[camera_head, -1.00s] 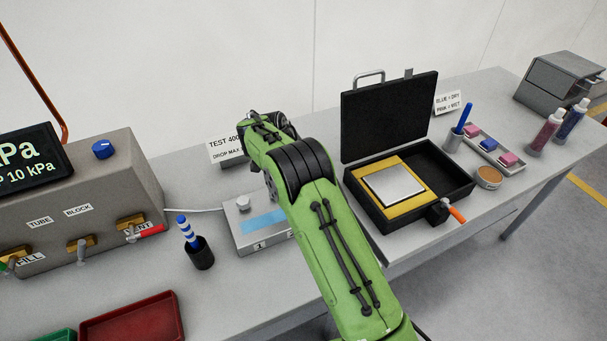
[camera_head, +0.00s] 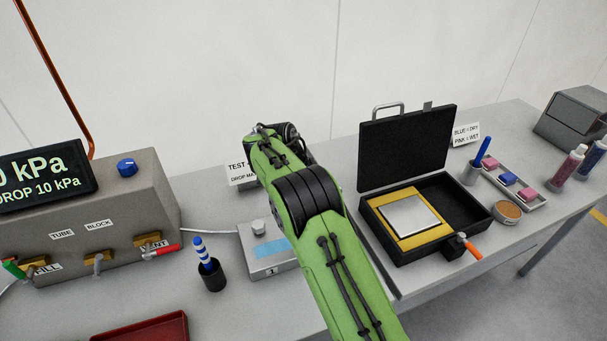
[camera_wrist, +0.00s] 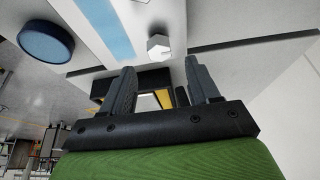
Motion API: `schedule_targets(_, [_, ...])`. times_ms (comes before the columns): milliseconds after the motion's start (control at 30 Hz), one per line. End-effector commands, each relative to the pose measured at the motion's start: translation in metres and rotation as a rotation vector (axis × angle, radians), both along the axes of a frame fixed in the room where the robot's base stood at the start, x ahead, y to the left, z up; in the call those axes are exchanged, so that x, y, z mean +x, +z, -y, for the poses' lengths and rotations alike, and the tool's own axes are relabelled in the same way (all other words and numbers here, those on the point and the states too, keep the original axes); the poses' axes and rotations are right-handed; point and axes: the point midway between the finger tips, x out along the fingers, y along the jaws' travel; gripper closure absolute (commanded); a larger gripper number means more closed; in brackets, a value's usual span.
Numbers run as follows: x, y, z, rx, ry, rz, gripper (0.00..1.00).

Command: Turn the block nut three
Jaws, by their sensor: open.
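The grey block (camera_head: 268,262) with a blue strip on top lies on the bench in the head view. It carries a label 1; its right part is hidden behind my arm, so no nut three can be made out there. A pale knob (camera_head: 259,227) stands at its back left. In the wrist view a white six-sided nut (camera_wrist: 158,47) sits on a pale surface beside a blue strip (camera_wrist: 104,24). I cannot read its number. My gripper (camera_wrist: 161,76) is open, with the nut just beyond and between its fingertips, apart from them. The head view hides my gripper.
A blue-and-white striped tool stands in a black cup (camera_head: 211,276) left of the block. A grey test box (camera_head: 120,230) with a display and valves stands further left. An open black case (camera_head: 440,205) is to the right. A blue disc (camera_wrist: 46,42) shows in the wrist view.

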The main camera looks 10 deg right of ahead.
Motion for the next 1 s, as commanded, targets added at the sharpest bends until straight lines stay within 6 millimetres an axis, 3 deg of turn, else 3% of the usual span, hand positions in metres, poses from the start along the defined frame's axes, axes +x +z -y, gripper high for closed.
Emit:
schedule_targets(33, [0.0, 0.019, -0.007, -0.001, 0.003, 0.005, 0.39])
schedule_targets(100, [-0.002, 0.039, -0.014, -0.001, 0.003, 0.005, 0.39])
schedule_targets(333, [-0.005, 0.087, -0.033, -0.001, 0.001, 0.003, 0.39])
schedule_targets(500, [-0.007, 0.096, -0.038, 0.0, 0.0, 0.0, 0.39])
schedule_targets(900, [-0.007, 0.095, -0.038, 0.0, 0.0, 0.0, 0.39])
schedule_targets(1000, [-0.011, 0.106, -0.03, 0.01, 0.021, -0.004, 0.39])
